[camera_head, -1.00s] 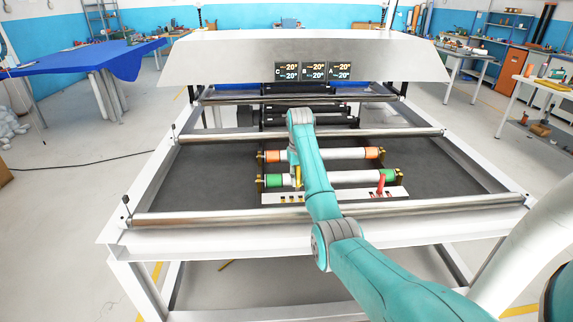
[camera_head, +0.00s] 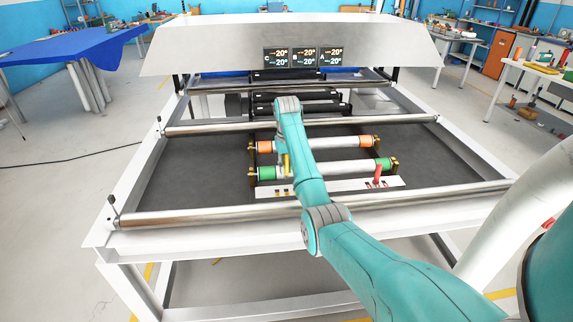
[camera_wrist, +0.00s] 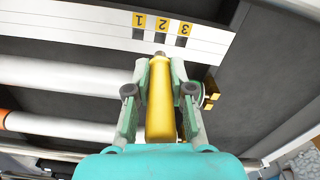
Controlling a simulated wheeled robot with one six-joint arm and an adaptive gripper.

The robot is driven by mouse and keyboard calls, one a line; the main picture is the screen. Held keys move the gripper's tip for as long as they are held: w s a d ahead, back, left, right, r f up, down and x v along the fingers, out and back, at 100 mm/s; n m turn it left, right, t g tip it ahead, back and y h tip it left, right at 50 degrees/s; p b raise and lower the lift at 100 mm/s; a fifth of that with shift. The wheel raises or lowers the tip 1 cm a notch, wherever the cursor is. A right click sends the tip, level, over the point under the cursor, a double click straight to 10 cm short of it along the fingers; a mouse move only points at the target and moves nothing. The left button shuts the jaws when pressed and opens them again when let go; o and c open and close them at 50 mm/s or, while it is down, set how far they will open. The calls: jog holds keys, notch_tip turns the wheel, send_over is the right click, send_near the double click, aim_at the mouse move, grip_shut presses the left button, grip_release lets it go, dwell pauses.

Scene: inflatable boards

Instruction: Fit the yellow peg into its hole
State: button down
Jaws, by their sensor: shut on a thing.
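My gripper (camera_wrist: 160,72) is shut on the yellow peg (camera_wrist: 160,105), with one finger along each side of it. The peg's narrow grey tip points at the white strip (camera_wrist: 80,35), near the dark slot under the yellow label 2 (camera_wrist: 163,24). Labels 1 (camera_wrist: 138,20) and 3 (camera_wrist: 187,28) mark dark slots on either side. I cannot tell whether the tip touches the strip. In the head view the yellow peg (camera_head: 287,165) hangs upright above the left part of the white strip (camera_head: 335,187); my arm partly hides it.
A red handle-like part (camera_head: 378,172) stands at the strip's right end. Two white rollers, one with orange ends (camera_head: 264,147) and one with green ends (camera_head: 266,173), lie behind the strip. A metal bar (camera_head: 420,198) crosses in front. Dark flat surface (camera_head: 195,170) is clear to the left.

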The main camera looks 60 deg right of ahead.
aim_at(287, 172)
jog(key=shift+f, duration=2.1)
jog(key=shift+f, duration=1.95)
jog(key=c, duration=0.9)
grip_release()
jog(key=shift+c, duration=0.2)
jog(key=shift+r, duration=3.7)
